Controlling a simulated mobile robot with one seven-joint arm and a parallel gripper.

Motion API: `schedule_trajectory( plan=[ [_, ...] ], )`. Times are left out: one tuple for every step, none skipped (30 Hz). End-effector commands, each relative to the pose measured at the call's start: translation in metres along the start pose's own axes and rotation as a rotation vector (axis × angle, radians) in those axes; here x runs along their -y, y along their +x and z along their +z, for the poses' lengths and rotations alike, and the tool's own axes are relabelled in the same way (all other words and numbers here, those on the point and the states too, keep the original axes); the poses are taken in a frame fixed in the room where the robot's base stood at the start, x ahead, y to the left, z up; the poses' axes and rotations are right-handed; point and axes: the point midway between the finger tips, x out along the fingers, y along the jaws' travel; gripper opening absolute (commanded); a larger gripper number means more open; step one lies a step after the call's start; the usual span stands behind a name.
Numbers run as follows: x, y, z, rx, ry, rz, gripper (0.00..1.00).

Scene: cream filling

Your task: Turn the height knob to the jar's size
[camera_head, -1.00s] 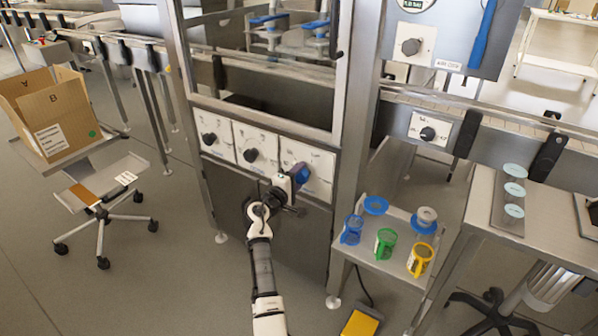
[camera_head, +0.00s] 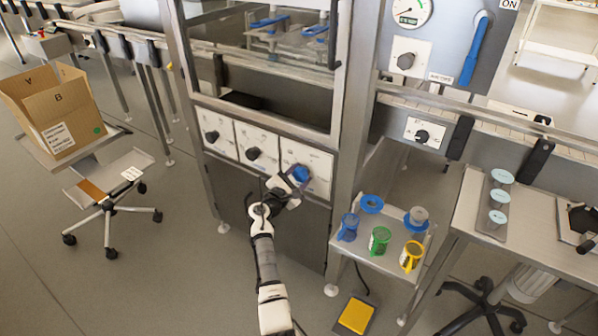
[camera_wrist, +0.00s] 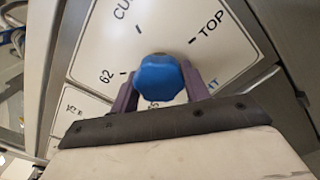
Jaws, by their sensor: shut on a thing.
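The height knob is blue and faceted, on a white dial plate (camera_wrist: 215,20) marked "TOP", "62" and a partly cut-off "CU". The knob (camera_wrist: 160,80) sits in the middle of the wrist view. It also shows in the head view (camera_head: 301,174) on the rightmost of three plates on the machine front. My gripper (camera_wrist: 160,88) is shut on the knob, one purple finger on each side. In the head view my gripper (camera_head: 291,184) reaches the knob from below. The lower marks, including a number, are partly hidden by the knob and fingers. I cannot tell the knob's pointer position.
Two dark knobs (camera_head: 212,136) (camera_head: 252,154) sit left of the blue one. A small table (camera_head: 385,265) at right holds blue, green and yellow handled cups. A yellow pedal (camera_head: 356,315) lies on the floor. A tray of pale-lidded pieces (camera_head: 499,196) stands far right.

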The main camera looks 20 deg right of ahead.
Motion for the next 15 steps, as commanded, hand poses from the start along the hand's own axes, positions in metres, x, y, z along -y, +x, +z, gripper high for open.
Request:
schedule_trajectory(
  plan=[
    [-0.0006,-0.0004,0.0010,-0.001,-0.027,-0.001,0.23],
    [-0.0006,-0.0004,0.0010,-0.001,-0.042,-0.001,0.23],
    [-0.0005,-0.0004,0.0008,-0.001,-0.061,-0.001,0.23],
    [-0.0003,-0.0004,0.0007,-0.001,-0.074,-0.001,0.23],
    [-0.0002,-0.0004,0.0006,-0.001,-0.085,-0.001,0.23],
    [0.0001,-0.0004,0.0004,-0.001,-0.099,-0.001,0.23],
    [0.0003,-0.0003,0.0003,-0.001,-0.109,-0.001,0.23],
    [0.0005,-0.0003,0.0001,-0.001,-0.117,-0.001,0.23],
    [0.0006,-0.0003,0.0000,-0.001,-0.125,-0.001,0.23],
    [0.0008,-0.0003,-0.0001,-0.001,-0.130,-0.001,0.23],
    [0.0009,-0.0002,-0.0002,-0.001,-0.135,-0.001,0.23],
    [0.0010,-0.0002,-0.0003,-0.001,-0.140,-0.001,0.23],
    [0.0011,-0.0002,-0.0003,-0.001,-0.144,-0.001,0.23],
    [0.0011,-0.0002,-0.0004,-0.001,-0.146,-0.001,0.23],
    [0.0012,-0.0002,-0.0005,-0.001,-0.149,-0.001,0.23]
  ],
)
